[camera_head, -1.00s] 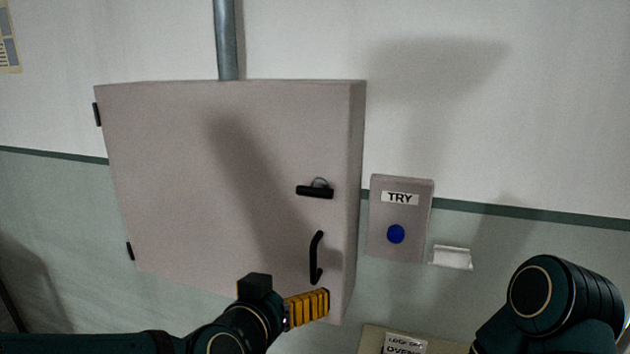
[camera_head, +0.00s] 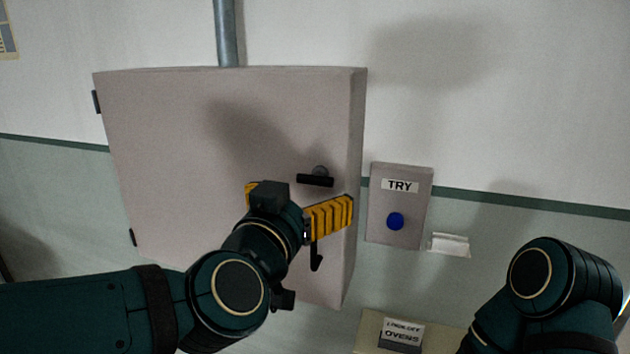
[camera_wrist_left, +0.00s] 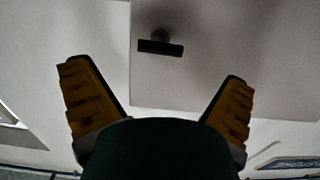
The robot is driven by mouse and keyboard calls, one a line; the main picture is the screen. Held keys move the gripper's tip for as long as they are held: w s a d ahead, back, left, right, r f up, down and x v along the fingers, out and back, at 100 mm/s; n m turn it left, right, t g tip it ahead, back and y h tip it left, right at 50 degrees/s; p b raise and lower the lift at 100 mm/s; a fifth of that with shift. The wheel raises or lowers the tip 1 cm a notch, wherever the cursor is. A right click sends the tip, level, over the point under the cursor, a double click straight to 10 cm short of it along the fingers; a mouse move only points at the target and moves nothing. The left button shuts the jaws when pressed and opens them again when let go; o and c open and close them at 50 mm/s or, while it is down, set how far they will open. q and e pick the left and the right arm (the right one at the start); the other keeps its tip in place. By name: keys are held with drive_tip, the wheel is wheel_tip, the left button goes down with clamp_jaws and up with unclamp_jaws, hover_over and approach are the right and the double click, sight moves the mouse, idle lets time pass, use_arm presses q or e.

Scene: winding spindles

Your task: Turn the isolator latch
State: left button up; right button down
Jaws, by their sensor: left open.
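The isolator latch (camera_head: 316,181) is a black bar handle on a round boss on the door of a grey wall cabinet (camera_head: 170,130). Its bar lies about level. In the left wrist view the latch (camera_wrist_left: 160,47) is ahead, beyond the fingertips and between them. My left gripper (camera_head: 298,203) has yellow ribbed fingers spread wide, just below the latch in the head view, with nothing between them. It also shows open in the left wrist view (camera_wrist_left: 157,75). A black pull handle (camera_head: 317,257) is partly hidden behind a finger. My right gripper is out of view; my right arm shows at lower right.
A grey box marked TRY (camera_head: 399,210) with a blue button (camera_head: 396,221) is on the wall right of the cabinet. A small white holder (camera_head: 449,244) is beside it. A beige box with an OVENS label (camera_head: 401,335) is below. A pipe (camera_head: 227,35) runs above the cabinet.

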sight(314, 183)
use_arm(q)
drive_tip(key=x, duration=0.6)
drive_tip(key=shift+w+d, duration=0.1)
drive_tip(key=shift+w, duration=0.25)
drive_tip(key=c, duration=1.1)
